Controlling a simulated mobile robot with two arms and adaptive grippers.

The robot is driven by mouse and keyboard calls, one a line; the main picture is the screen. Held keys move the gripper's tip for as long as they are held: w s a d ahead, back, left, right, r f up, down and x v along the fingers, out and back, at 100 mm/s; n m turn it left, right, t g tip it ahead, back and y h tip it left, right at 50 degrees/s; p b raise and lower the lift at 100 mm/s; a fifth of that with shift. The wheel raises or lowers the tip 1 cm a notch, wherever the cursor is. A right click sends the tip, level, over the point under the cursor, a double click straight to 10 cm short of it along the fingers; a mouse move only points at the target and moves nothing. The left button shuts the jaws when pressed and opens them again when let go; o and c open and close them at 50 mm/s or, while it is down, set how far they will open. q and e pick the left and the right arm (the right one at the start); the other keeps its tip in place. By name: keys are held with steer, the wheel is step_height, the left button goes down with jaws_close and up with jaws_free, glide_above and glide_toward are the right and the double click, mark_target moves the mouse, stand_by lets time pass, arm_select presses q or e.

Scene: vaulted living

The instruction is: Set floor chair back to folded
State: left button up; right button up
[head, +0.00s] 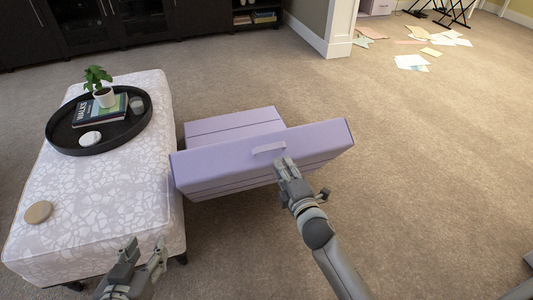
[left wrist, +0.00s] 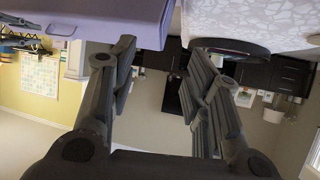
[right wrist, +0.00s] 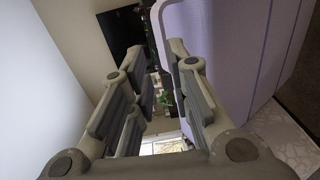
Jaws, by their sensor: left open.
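The lavender floor chair (head: 235,170) stands on the carpet in the middle of the head view. Its long front panel, with a strap handle (head: 268,148) on it, stands raised in front of a lower section (head: 233,124). My right gripper (head: 286,165) is just below the strap; I cannot tell whether it touches the panel. In the right wrist view its fingers are apart, with lavender fabric (right wrist: 245,50) beside the right finger and nothing visible between them. My left gripper (head: 146,255) is open and empty near the ottoman. The chair also shows in the left wrist view (left wrist: 110,18).
A white patterned ottoman (head: 100,195) stands close against the chair's left end. It bears a round black tray (head: 62,137) with a plant and book, and a tan disc (head: 39,212). Papers (head: 412,62) lie at the far right.

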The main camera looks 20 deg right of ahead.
mark_target(272, 147)
steer(key=w+b, duration=0.1)
steer(key=w, duration=0.5)
steer(key=w+f+b, duration=0.1)
steer(key=w, duration=0.3)
steer(key=shift+a+b, duration=0.15)
steer(key=shift+b, duration=0.15)
arm_select(q)
step_height(272, 147, up, 12)
steer(key=w+d+t+h, duration=0.2)
steer(key=w+t, duration=0.1)
steer(key=t, duration=0.4)
steer(key=shift+d+r+t+h, duration=0.25)
steer(key=shift+t+h, duration=0.05)
arm_select(e)
steer(key=shift+w, duration=0.3)
steer(key=shift+r, duration=0.1)
steer(key=shift+c, duration=0.4)
jaws_close()
